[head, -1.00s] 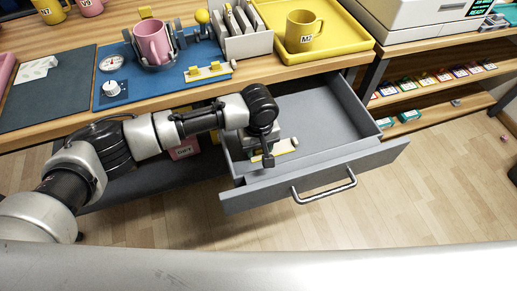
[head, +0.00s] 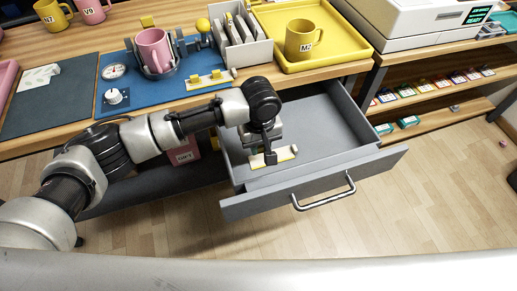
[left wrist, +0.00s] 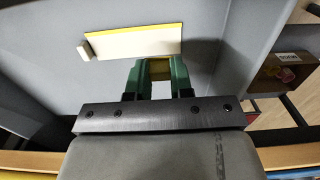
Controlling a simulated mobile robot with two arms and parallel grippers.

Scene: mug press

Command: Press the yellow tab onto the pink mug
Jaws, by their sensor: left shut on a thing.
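The pink mug (head: 154,51) sits upright in a grey press fixture on the blue mat at the back of the bench. My left gripper (head: 269,157) points down into the open grey drawer, beside a white strip with a yellow edge (head: 286,153). In the left wrist view its green fingers (left wrist: 160,72) are shut on a small yellow tab (left wrist: 159,68), just in front of the white strip (left wrist: 135,43). The tab is mostly hidden by the fingers. My right gripper is not in view.
The drawer's front (head: 330,187) and walls surround the left gripper. On the bench are a holder with yellow pieces (head: 210,79), a dial gauge (head: 114,71), a grey divided bin (head: 243,48) and a yellow tray (head: 345,55) holding a yellow mug (head: 300,39).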

